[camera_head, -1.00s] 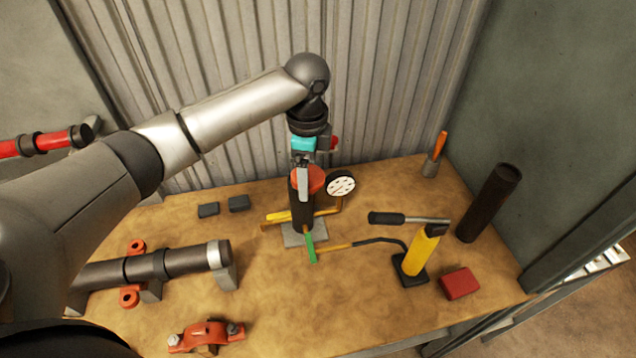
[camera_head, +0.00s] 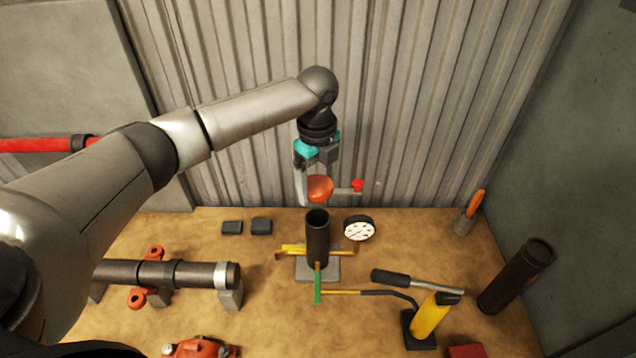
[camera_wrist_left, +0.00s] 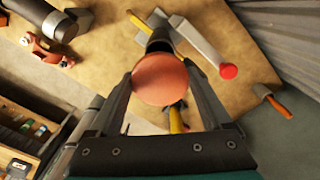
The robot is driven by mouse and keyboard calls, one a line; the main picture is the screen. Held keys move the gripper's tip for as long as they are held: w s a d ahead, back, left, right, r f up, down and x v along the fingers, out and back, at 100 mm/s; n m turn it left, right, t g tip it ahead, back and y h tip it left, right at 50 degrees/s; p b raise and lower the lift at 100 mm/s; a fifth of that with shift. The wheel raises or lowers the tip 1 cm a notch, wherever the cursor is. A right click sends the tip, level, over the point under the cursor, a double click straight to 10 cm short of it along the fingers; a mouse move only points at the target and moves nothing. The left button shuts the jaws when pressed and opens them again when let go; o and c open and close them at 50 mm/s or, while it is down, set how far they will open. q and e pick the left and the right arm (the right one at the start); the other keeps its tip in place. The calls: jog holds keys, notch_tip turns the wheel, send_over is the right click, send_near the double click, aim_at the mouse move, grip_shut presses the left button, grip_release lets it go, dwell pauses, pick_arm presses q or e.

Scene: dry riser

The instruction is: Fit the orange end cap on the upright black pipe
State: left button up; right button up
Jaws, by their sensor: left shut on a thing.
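The orange end cap (camera_head: 320,188) is round and is held between the fingers of my left gripper (camera_head: 319,180). The upright black pipe (camera_head: 318,240) stands in a grey base on the bench, its dark open top showing. In the head view the cap appears just above the pipe mouth, with a narrow gap in the picture; I cannot tell how well it is centred. In the left wrist view the cap (camera_wrist_left: 160,80) sits between both fingers and hides part of the pipe (camera_wrist_left: 159,42) beyond it. My right gripper is not seen.
A red knob (camera_head: 358,185) on a grey bar is close right of the cap. A yellow cylinder (camera_head: 430,316) stands front right, a dark pipe (camera_head: 517,275) far right. Corrugated wall behind.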

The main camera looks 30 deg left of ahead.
aim_at(318, 202)
pick_arm(q)
jog(key=shift+f+b, duration=0.55)
jog(key=shift+f, duration=0.75)
jog(key=shift+f+b, duration=0.7)
jog(key=shift+f, duration=0.85)
jog(key=shift+p, duration=0.55)
jog(key=shift+p, duration=0.3)
jog(key=shift+p, duration=0.35)
jog(key=shift+f+b, duration=1)
jog(key=shift+f, duration=0.9)
jog(key=o, duration=1.4)
